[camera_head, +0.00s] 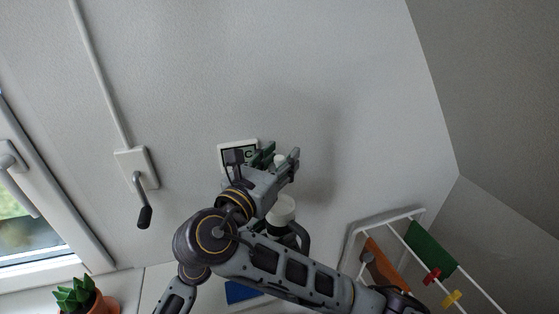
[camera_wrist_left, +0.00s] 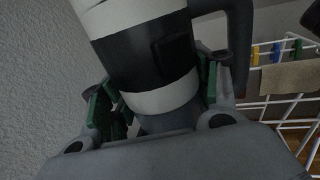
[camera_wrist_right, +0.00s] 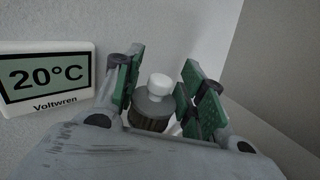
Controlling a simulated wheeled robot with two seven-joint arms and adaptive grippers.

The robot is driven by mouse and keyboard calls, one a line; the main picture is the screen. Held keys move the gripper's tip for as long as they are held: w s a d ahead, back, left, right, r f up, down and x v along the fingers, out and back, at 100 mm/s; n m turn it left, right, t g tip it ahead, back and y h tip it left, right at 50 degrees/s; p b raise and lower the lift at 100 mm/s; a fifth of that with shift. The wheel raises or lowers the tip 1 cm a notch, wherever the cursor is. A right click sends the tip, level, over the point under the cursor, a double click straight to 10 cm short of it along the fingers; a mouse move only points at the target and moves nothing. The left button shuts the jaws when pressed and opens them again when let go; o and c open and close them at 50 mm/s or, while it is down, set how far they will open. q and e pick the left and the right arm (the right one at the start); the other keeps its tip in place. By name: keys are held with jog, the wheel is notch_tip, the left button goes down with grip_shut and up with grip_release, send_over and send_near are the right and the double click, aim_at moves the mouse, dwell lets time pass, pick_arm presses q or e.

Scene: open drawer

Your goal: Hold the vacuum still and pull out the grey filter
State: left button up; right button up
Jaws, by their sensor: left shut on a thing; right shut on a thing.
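The vacuum has a white top (camera_head: 283,207) and a dark handle (camera_head: 299,234), partly hidden behind my right arm in the head view. In the left wrist view the vacuum (camera_wrist_left: 150,45) is a white and black cylinder. My left gripper (camera_wrist_left: 160,98) is shut around it; the head view hides this gripper. My right gripper (camera_head: 277,158) is up near the wall, beyond the vacuum's white top. It is shut on the grey filter (camera_wrist_right: 151,108), which has a white knob and a darker lower part. In the head view the filter appears apart from the vacuum; its lower end is hidden.
A wall thermometer (camera_wrist_right: 45,75) reading 20°C is close left of my right gripper. A white rack (camera_head: 349,240) with hanging coloured items stands at right. A potted succulent (camera_head: 75,294) and a window (camera_head: 30,235) are at left. The wall above is clear.

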pick_arm(q)
jog(key=o, duration=1.9)
jog(key=shift+c, duration=0.2)
jog(key=shift+a, duration=0.15)
jog(key=v, duration=1.2)
jog(key=shift+s+f, duration=0.1)
